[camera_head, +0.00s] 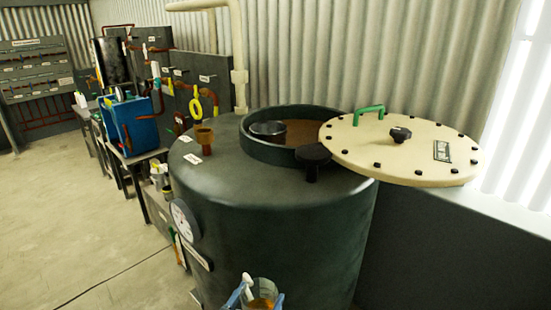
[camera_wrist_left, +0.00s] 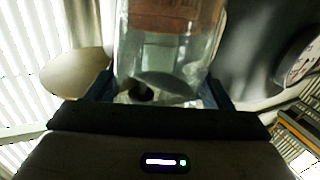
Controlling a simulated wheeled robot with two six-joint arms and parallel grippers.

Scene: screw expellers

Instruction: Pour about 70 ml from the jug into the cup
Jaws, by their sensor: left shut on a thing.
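A clear jug (camera_head: 263,290) with amber liquid in it shows at the bottom edge of the head view, in front of the big tank. My left gripper (camera_head: 258,299) has its blue fingers on either side of the jug and is shut on it. In the left wrist view the clear jug (camera_wrist_left: 165,55) fills the space between the blue fingers of the gripper (camera_wrist_left: 158,92), with a brownish-orange layer towards the top of the picture. The jug's lower part is cut off in the head view. I cannot make out the cup in either view. My right gripper is not in view.
A large dark green tank (camera_head: 275,225) stands close ahead, its round hatch open over brown contents. A cream bolted lid (camera_head: 420,150) with a green handle sits to the right of the opening. A dial gauge (camera_head: 184,221) is on the tank's left side. Open floor (camera_head: 60,220) lies left.

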